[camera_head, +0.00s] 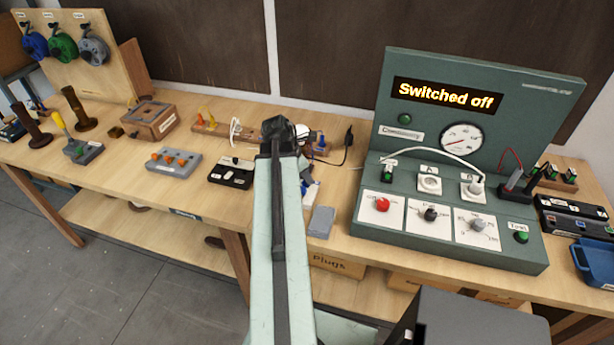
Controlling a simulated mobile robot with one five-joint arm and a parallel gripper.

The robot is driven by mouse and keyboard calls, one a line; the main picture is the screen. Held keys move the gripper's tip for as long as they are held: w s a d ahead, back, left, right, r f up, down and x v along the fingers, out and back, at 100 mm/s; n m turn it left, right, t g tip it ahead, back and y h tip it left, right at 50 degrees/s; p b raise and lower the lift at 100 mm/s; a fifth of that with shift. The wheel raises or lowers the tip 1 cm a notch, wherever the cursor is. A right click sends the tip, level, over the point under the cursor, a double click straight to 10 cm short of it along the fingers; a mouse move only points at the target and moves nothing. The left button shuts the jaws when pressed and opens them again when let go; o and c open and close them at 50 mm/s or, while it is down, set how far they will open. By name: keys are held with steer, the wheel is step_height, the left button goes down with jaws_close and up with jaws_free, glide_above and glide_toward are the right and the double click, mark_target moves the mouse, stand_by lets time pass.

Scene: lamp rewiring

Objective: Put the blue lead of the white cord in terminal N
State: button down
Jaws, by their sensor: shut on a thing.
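My arm reaches up the middle of the view and ends over the bench. My gripper (304,168) is mostly hidden behind my arm's dark end joint; only bits show at its right side. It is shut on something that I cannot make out. A white cord (235,130) lies in a small coil on a wooden block (213,127) left of my arm. Its blue lead cannot be picked out. A small blue and white piece (311,189) shows just right of my arm. Terminal N cannot be made out; that area is small and partly covered by my arm.
A green test panel (400,250) reading "Switched off" stands at right, with a white cord (430,151) plugged in. A grey block (321,221), a black box (231,172) and a grey box with orange knobs (173,161) sit on the bench. Cable reels (63,47) hang at far left.

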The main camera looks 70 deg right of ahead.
steer(key=shift+f+b, duration=0.55)
stand_by(0.5)
steer(key=c, duration=1.3)
jaws_free()
steer(key=p+v, duration=0.7)
steer(key=v, duration=0.1)
steer(key=shift+f, duration=0.1)
